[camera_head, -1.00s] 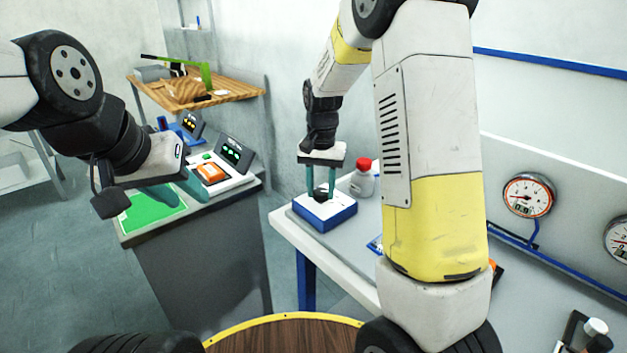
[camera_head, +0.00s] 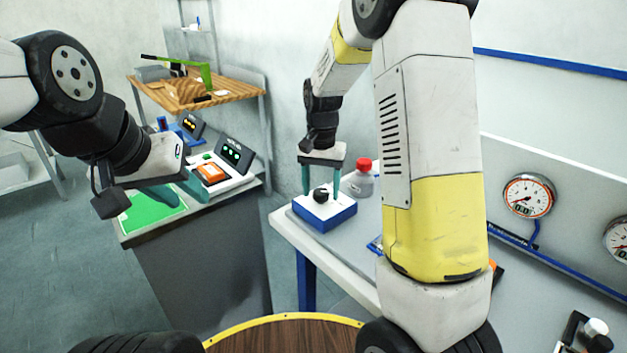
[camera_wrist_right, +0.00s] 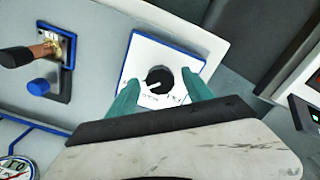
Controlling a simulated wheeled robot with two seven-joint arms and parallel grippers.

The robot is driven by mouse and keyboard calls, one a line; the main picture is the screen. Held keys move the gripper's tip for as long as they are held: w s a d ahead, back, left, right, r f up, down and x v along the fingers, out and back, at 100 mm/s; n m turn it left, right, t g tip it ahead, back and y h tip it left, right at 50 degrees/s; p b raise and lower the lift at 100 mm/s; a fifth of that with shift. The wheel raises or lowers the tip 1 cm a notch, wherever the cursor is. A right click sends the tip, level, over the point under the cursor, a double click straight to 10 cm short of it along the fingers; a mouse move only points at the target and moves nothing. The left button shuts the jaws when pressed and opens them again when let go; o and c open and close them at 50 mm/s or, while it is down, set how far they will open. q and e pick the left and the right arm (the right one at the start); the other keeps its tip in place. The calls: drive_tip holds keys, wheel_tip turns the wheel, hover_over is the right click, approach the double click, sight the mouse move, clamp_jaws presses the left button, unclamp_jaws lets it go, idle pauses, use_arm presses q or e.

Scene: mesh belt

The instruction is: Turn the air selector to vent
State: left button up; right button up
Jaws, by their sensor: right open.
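The air selector is a white-topped blue box (camera_head: 325,215) with a black round knob (camera_head: 321,193) on top, at the near left corner of the grey bench. In the right wrist view the knob (camera_wrist_right: 160,80) carries a white pointer mark on its left side; the lettering around it is too small to read. My right gripper (camera_head: 320,192) is open, its teal fingers either side of the knob and apart from it, seemingly slightly above. My left gripper (camera_head: 165,200) is over the scale's green mat at the left; its finger gap is unclear.
A red-capped bottle (camera_head: 361,178) stands close behind the selector. A wooden-topped table (camera_head: 200,92) with a green tool is at the back left. An orange-screened device (camera_head: 211,173) lies near my left gripper.

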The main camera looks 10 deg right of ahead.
sight(321, 192)
wheel_tip(321, 192, up, 8)
drive_tip(key=shift+f, duration=0.15)
idle(0.4)
